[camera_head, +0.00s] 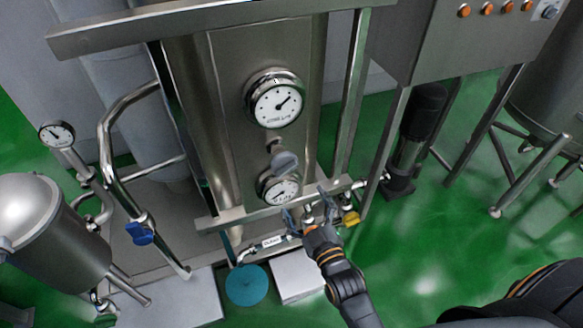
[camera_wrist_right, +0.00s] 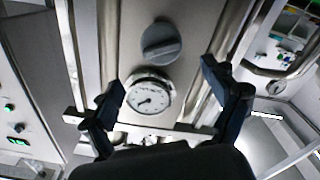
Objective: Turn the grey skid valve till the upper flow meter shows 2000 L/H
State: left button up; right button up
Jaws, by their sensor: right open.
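The grey skid valve (camera_head: 284,162) is a round knob on the steel panel between two dials. It also shows in the right wrist view (camera_wrist_right: 160,43), above the lower dial. The upper flow meter (camera_head: 278,104) is a white dial with its needle pointing up and right; its numbers are too small to read. The lower dial (camera_head: 281,190) shows in the wrist view too (camera_wrist_right: 150,96). My right gripper (camera_head: 306,205) is open and empty, below the valve and apart from it. In the wrist view its fingers (camera_wrist_right: 163,84) stand either side of the lower dial. My left gripper is out of view.
A steel crossbar (camera_head: 232,218) runs below the lower dial. A yellow-handled valve (camera_head: 351,218) and pipes are close to my right gripper. A blue-handled valve (camera_head: 140,233) and a small gauge (camera_head: 57,134) are at left. A control box (camera_head: 420,40) hangs at upper right.

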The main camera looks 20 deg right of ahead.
aim_at(288, 170)
jog(key=w, duration=1.1)
jog(key=shift+w+a+f+p, duration=0.1)
jog(key=shift+w+a+p, duration=0.1)
jog(key=shift+w+p, duration=0.1)
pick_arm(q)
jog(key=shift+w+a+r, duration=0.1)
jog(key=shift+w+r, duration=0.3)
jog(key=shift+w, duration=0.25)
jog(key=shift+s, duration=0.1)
pick_arm(e)
jog(key=shift+c, duration=0.4)
